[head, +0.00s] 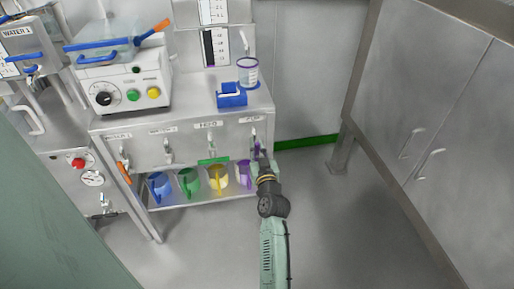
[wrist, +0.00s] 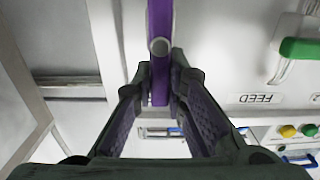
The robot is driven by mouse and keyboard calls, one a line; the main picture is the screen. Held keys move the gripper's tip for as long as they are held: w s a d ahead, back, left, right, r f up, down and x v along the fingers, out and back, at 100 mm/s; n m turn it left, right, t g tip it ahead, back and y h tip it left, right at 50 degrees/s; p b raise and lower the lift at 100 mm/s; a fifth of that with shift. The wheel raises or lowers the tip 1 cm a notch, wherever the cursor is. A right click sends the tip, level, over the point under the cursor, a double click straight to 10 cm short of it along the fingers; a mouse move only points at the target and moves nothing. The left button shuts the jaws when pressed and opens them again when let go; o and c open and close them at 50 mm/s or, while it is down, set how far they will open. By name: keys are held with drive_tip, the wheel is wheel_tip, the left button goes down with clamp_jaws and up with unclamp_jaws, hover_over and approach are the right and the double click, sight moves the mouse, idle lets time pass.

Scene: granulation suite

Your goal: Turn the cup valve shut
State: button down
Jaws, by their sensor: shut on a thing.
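The cup valve has a purple lever (head: 257,149) under the rightmost label, which appears to read CUP, on the front panel of the steel bench. In the wrist view the purple lever (wrist: 160,30) runs up and down the picture, with a round grey pivot on it. My gripper (head: 262,160) is at this valve, at the right end of the panel. In the wrist view my gripper (wrist: 160,88) has its fingertips on either side of the lever's end and is shut on it. The fingers hide part of the lever's end.
The feed valve's green handle (head: 213,160) lies crosswise left of my gripper. An orange handle (head: 124,173) hangs farther left. Blue, green, yellow and purple jugs (head: 243,173) stand on the shelf below. Open floor lies right, before grey cabinets (head: 430,110).

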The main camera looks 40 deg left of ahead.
drive_tip(key=shift+d, duration=0.1)
idle(0.4)
drive_tip(key=shift+w+d+f+m, duration=0.4)
drive_tip(key=shift+f+m, duration=0.15)
drive_tip(key=shift+m, duration=2.4)
drive_tip(key=shift+w+d+f+m, duration=0.25)
drive_tip(key=shift+w+f+m, duration=0.3)
drive_tip(key=shift+m, duration=2.45)
drive_tip(key=shift+w+d+f+m, duration=0.35)
drive_tip(key=shift+f+m, duration=0.25)
drive_tip(key=shift+m, duration=2.35)
drive_tip(key=c, duration=1.6)
unclamp_jaws()
drive_tip(key=shift+s, duration=0.1)
